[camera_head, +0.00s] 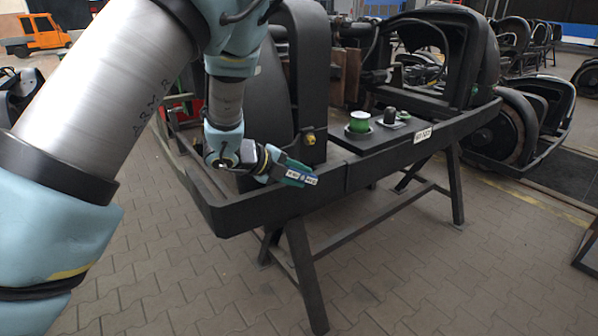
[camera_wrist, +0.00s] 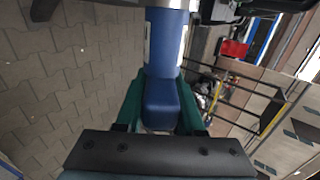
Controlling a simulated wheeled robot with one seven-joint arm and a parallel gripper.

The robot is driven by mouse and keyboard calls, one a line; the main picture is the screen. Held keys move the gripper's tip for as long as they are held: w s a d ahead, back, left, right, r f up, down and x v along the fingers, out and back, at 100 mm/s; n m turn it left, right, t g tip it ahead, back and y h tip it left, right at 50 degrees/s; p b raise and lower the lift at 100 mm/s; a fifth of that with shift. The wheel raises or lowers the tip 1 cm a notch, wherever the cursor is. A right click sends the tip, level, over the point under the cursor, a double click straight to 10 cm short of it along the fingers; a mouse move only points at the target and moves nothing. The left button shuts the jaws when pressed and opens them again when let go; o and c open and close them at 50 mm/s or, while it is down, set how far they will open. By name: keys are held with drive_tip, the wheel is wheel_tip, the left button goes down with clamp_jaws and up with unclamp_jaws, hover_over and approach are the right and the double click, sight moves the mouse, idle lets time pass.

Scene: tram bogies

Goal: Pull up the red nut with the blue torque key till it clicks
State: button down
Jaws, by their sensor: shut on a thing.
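My gripper (camera_head: 296,173) is at the near rim of the black bogie frame (camera_head: 345,180), just below a brass fitting (camera_head: 310,139) in the head view. In the wrist view its green fingers (camera_wrist: 160,100) are shut on the blue torque key (camera_wrist: 167,45). I cannot pick out the red nut in either view.
A green spool (camera_head: 359,122) and a dark cylinder (camera_head: 390,115) stand on a black plate on the frame. Trestle legs (camera_head: 303,270) hold the frame over a paved floor (camera_head: 180,280). A second bogie (camera_head: 530,120) stands at the right. A red box (camera_wrist: 235,48) shows in the wrist view.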

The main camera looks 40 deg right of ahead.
drive_tip(key=shift+r+y+p, duration=0.15)
drive_tip(key=shift+y+p, duration=0.25)
drive_tip(key=shift+p, duration=0.7)
drive_tip(key=shift+y+p, duration=0.5)
drive_tip(key=shift+p, duration=1)
drive_tip(key=shift+y+p, duration=0.6)
drive_tip(key=shift+p, duration=1.05)
drive_tip(key=shift+p, duration=0.35)
drive_tip(key=shift+s, duration=0.1)
drive_tip(key=shift+s, duration=0.25)
drive_tip(key=shift+s+a+b, duration=0.15)
drive_tip(key=shift+s+b, duration=0.8)
drive_tip(key=shift+s, duration=1.7)
